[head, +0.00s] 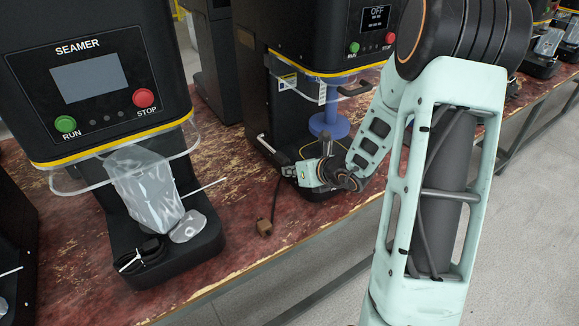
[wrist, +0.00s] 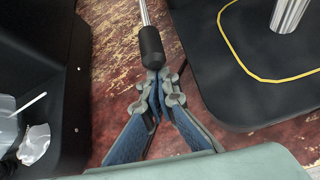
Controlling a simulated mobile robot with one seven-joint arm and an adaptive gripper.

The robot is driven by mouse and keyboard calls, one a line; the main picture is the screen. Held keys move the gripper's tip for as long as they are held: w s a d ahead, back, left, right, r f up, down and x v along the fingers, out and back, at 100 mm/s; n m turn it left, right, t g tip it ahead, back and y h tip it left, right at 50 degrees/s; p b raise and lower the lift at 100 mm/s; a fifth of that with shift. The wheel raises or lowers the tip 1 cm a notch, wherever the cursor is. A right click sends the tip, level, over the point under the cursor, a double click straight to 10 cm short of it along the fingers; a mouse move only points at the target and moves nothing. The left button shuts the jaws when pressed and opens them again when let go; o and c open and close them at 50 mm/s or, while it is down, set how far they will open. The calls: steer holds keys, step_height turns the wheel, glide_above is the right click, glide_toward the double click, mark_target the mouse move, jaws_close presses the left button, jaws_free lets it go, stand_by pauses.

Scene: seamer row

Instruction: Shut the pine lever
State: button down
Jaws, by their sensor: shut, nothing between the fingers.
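A lever with a bright metal rod and a black grip (wrist: 151,46) stands out in the wrist view, rod running up to the top edge. In the head view its dark grip (head: 281,158) shows at the left side of the middle machine, just left of my gripper. No pine colour or label shows on it. My gripper (wrist: 155,79) is shut and empty, its blue-padded fingers together at the tips, right at the end of the grip. I cannot tell whether they touch it. In the head view my gripper (head: 293,170) is small and partly hidden by its own links.
The middle machine (head: 300,40) reads OFF and has a blue cylinder (head: 329,122).

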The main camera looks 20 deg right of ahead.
mark_target(281, 157)
steer(key=shift+w+a+r+p, duration=0.15)
steer(key=shift+r+p, duration=0.45)
steer(key=shift+r, duration=0.65)
steer(key=shift+w+r+p, duration=0.25)
steer(key=shift+r+p, duration=0.35)
steer(key=shift+r, duration=0.6)
steer(key=shift+f, duration=0.1)
